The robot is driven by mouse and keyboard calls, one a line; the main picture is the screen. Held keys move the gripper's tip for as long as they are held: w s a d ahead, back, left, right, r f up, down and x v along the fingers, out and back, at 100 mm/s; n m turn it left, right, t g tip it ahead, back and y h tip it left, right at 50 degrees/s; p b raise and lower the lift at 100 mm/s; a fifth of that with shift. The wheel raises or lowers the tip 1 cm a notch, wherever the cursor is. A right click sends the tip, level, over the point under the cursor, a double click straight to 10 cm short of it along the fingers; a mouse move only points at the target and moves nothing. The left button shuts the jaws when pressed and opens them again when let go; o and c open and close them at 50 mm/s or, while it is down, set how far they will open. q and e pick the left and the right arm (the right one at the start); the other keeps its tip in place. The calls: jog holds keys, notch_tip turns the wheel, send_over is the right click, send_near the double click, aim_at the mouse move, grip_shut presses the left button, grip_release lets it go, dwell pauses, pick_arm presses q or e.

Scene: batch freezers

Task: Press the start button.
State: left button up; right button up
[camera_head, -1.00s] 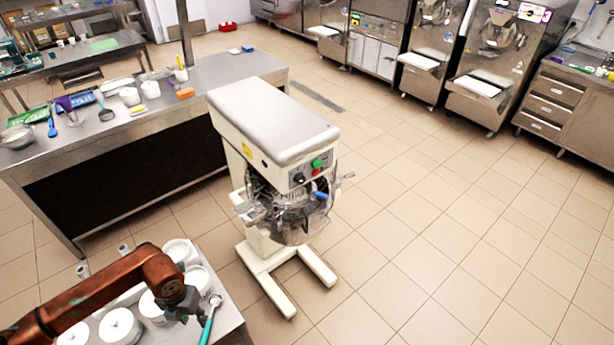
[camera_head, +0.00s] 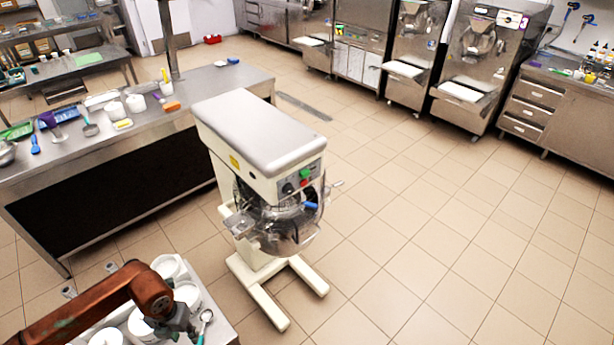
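A cream floor mixer (camera_head: 262,130) stands in the middle of the picture. Its front panel carries a green button (camera_head: 305,173), a small red button (camera_head: 303,183) and a dark knob (camera_head: 287,188). No label can be read, so I cannot tell which button is the start button. My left gripper (camera_head: 184,328) is at the lower left, over the edge of a table with white tubs, well short of the mixer panel. It is dark and small, and I cannot tell whether its fingers are open. My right gripper is not in view.
Steel batch freezers (camera_head: 490,55) with control panels line the back wall. A steel worktable (camera_head: 215,95) with utensils stands left of the mixer. White tubs (camera_head: 187,294) and a teal-handled scoop (camera_head: 206,318) lie near my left gripper. The tiled floor (camera_head: 430,220) to the right is clear.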

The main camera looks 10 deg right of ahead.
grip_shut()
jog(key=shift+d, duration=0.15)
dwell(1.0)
